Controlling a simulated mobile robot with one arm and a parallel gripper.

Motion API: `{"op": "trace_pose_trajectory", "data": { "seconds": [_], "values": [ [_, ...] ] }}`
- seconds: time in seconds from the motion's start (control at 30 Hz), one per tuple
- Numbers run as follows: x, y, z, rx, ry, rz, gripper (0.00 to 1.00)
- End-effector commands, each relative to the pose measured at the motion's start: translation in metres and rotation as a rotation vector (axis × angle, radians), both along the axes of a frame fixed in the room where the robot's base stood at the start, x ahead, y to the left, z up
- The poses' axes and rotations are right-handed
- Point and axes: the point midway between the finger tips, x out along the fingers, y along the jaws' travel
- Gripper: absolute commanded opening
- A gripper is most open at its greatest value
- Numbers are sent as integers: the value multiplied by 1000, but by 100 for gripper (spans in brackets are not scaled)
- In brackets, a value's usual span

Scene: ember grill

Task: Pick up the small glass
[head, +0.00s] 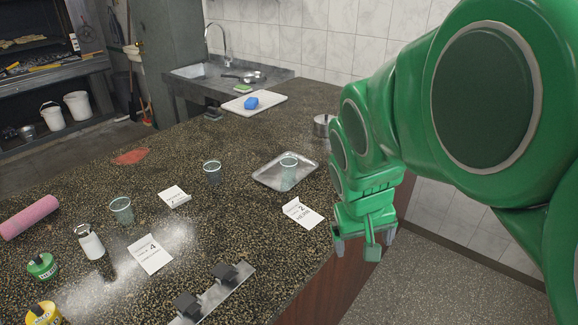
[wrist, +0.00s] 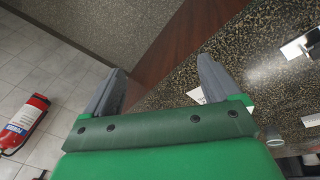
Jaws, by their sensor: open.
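Three clear glasses stand upright on the speckled counter (head: 235,215) in the head view. One glass (head: 122,210) is at the left. A second, slightly smaller-looking glass (head: 212,172) is near the middle. A third glass (head: 288,172) stands on a metal tray (head: 262,172) at the right. I cannot tell for sure which is the small one. My gripper (head: 364,248) is open and empty, beyond the counter's right edge, apart from all the glasses. In the wrist view its spread fingers (wrist: 160,68) point at the counter's wooden side, with no glass between them.
White cards (head: 302,213) lie among the glasses. A bar with black blocks (head: 212,292) is at the front edge. A white shaker (head: 90,242), green tin (head: 42,266) and pink roll (head: 30,217) are left. A metal cup (head: 322,125) stands behind the tray. A fire extinguisher (wrist: 24,124) is on the floor.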

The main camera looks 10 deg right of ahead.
Motion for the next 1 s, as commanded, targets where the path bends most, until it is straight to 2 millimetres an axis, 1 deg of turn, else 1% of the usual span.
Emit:
{"op": "trace_pose_trajectory", "data": {
  "seconds": [0.03, 0.07, 0.1, 0.17, 0.2, 0.27, 0.3, 0.37, 0.4, 0.47, 0.5, 0.6, 0.67, 0.7, 0.77, 0.8, 0.87, 0.9, 0.97, 1.0],
  "values": [
    [23, 1, 4, -13, -44, 16, 90],
    [36, 0, 6, -24, -70, 24, 90],
    [54, 0, 8, -39, -109, 34, 90],
    [80, 0, 10, -57, -159, 53, 90],
    [98, 2, 12, -67, -197, 66, 90],
    [123, 6, 16, -82, -248, 90, 90],
    [141, 9, 18, -89, -284, 107, 90],
    [166, 15, 21, -98, -334, 134, 90],
    [183, 20, 24, -103, -371, 156, 90],
    [207, 30, 27, -106, -422, 188, 90],
    [222, 38, 28, -106, -453, 212, 90],
    [258, 59, 31, -99, -530, 274, 90],
    [279, 75, 32, -90, -575, 316, 90],
    [292, 86, 32, -82, -602, 342, 90],
    [311, 105, 34, -66, -648, 389, 90],
    [322, 117, 34, -55, -673, 418, 90],
    [338, 138, 31, -32, -708, 467, 90],
    [347, 152, 30, -16, -730, 498, 90],
    [360, 175, 28, 12, -764, 547, 90],
    [368, 191, 25, 35, -783, 582, 90]
  ]
}}
